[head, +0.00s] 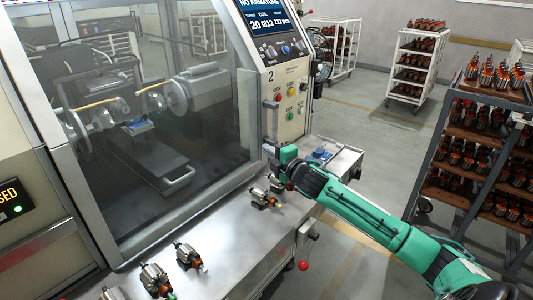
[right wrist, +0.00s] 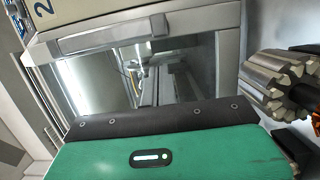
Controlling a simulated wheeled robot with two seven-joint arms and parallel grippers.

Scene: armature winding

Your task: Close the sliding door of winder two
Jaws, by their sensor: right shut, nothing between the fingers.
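Winder two (head: 272,74) carries a "2" on its control panel. Its sliding door (head: 215,135) is a large clear pane in a metal frame, and the winding parts show through it. The pane spans most of the front; I cannot tell whether a gap is left at its edge. My right gripper (head: 273,158) is at the lower right corner of the window frame, below the control panel, shut and empty. In the right wrist view its green body fills the bottom and its fingertips are hidden. My left gripper is out of view.
Several armatures stand on the metal ledge in front of the door, one (head: 263,197) close to my right gripper; an armature (right wrist: 280,80) is near in the right wrist view. A red knob (head: 303,265) sticks out below the ledge. A loaded rack (head: 440,150) stands right.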

